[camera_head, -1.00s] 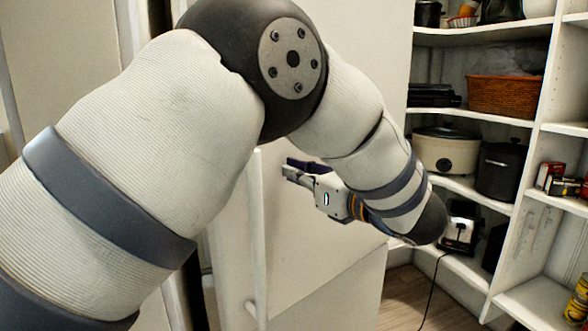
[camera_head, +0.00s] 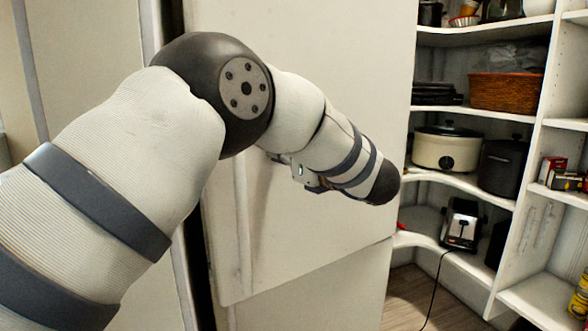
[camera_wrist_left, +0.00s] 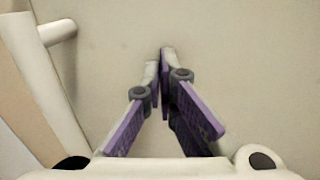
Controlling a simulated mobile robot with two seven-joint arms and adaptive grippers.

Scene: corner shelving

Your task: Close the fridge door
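The white upper fridge door (camera_head: 320,225) stands ajar, with a dark gap along its left edge. Its upright handle (camera_head: 241,225) is near that edge. In the left wrist view the handle (camera_wrist_left: 45,90) runs down the left side, apart from my fingers. My left gripper (camera_wrist_left: 163,62) is shut with nothing between its fingers. Its tips point at the flat door face, close to it; I cannot tell whether they touch. In the head view my forearm hides the fingertips. My right gripper is not in view.
Corner shelves (camera_head: 470,180) stand right of the fridge, with a slow cooker (camera_head: 445,150), a dark pot (camera_head: 500,165), a wicker basket (camera_head: 506,91) and a toaster (camera_head: 461,223). A cord hangs to the wooden floor (camera_head: 410,295). The lower fridge panel (camera_head: 320,290) is below the door.

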